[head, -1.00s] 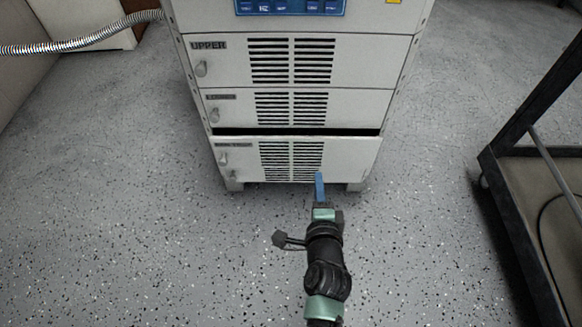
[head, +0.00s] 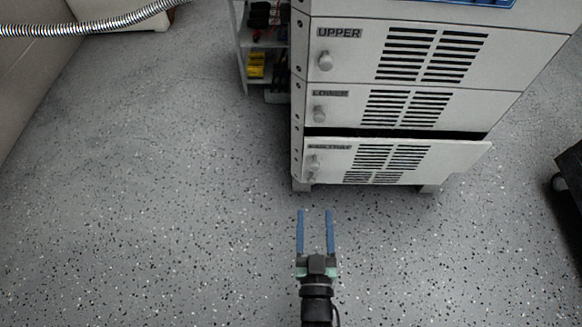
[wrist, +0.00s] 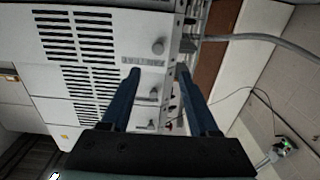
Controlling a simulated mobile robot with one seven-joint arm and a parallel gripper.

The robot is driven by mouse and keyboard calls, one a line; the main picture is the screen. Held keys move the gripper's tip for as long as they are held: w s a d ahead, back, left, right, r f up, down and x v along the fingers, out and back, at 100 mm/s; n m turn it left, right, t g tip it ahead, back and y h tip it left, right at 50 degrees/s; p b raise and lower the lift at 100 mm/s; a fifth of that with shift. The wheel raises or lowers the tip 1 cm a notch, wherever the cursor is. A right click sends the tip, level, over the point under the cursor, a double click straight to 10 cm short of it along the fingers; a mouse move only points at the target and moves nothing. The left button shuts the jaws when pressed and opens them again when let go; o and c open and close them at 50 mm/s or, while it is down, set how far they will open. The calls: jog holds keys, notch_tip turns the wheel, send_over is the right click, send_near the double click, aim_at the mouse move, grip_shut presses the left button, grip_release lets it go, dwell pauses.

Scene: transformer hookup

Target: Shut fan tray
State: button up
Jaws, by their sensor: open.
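The fan tray (head: 395,163) is the lowest vented front panel of the white cabinet in the head view. It stands a little proud of the cabinet, with a dark gap along its top edge. It has two small knobs at its left end. My gripper (head: 315,212) is open and empty, in front of and below the tray's left end, apart from it. The inside of the tray is hidden.
Above the tray are the LOWER panel (head: 405,108) and UPPER panel (head: 425,55), both flush. A shelf with yellow items (head: 257,65) stands behind the cabinet's left side. A dark cart (head: 572,175) is at the right edge. The speckled floor (head: 150,200) at left is clear.

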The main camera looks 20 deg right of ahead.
aim_at(315, 168)
jog(key=b+x, duration=0.1)
jog(key=x, duration=0.2)
jog(key=b+x, duration=0.2)
jog(key=x, duration=0.2)
jog(key=b+x, duration=0.2)
jog(key=x, duration=0.1)
jog(key=shift+w+d+f, duration=0.15)
jog(key=shift+w+d, duration=0.15)
jog(key=shift+d, duration=0.05)
jog(key=shift+w+d, duration=0.15)
jog(key=shift+w, duration=0.45)
grip_shut()
dwell(0.3)
